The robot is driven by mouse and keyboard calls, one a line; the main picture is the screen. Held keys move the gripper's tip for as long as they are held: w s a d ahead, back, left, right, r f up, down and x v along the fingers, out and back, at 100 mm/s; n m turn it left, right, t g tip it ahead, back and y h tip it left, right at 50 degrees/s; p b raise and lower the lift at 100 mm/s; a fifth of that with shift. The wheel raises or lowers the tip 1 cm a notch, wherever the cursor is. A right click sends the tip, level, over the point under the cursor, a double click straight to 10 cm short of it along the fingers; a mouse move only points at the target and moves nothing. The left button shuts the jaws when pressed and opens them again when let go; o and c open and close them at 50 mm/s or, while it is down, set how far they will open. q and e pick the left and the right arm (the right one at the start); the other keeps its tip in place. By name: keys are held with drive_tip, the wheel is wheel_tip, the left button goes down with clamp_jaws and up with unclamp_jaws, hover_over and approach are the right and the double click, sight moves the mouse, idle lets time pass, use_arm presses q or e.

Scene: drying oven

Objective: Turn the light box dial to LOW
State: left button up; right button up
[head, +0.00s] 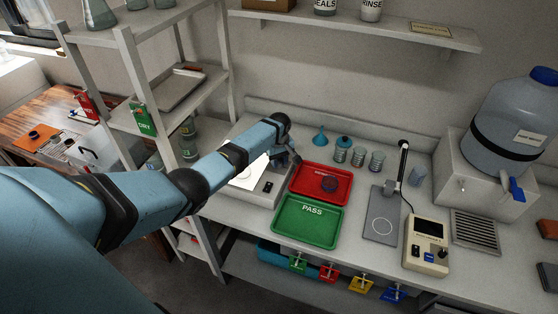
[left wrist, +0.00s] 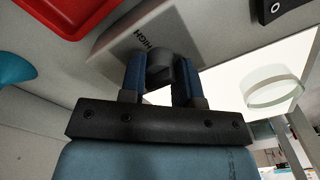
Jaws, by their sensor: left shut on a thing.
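The light box (head: 237,195) stands on the bench left of the trays, its white panel lit; its grey case also shows in the left wrist view (left wrist: 112,48). The dark round dial (left wrist: 160,68) is on the case, beside the printed word HIGH. My left gripper (left wrist: 160,80) is shut on the dial, one blue finger pad on each side. In the head view my left gripper (head: 292,158) is at the back right of the box, and my arm hides the dial. The dial's pointer and the LOW mark cannot be made out. My right gripper is not in view.
A clear round dish (left wrist: 275,92) sits on the lit panel. A red tray (head: 305,188) holding a round item and a green PASS tray (head: 308,222) lie close on the right. A teal funnel (head: 320,139) and several small jars stand behind. A shelf rack (head: 135,55) is at left.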

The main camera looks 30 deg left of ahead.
use_arm(q)
drive_tip(key=shift+w+a+r, duration=0.1)
drive_tip(key=o, duration=0.9)
wheel_tip(320, 180, up, 14)
drive_tip(key=shift+f+b, duration=0.1)
drive_tip(key=shift+b, duration=0.7)
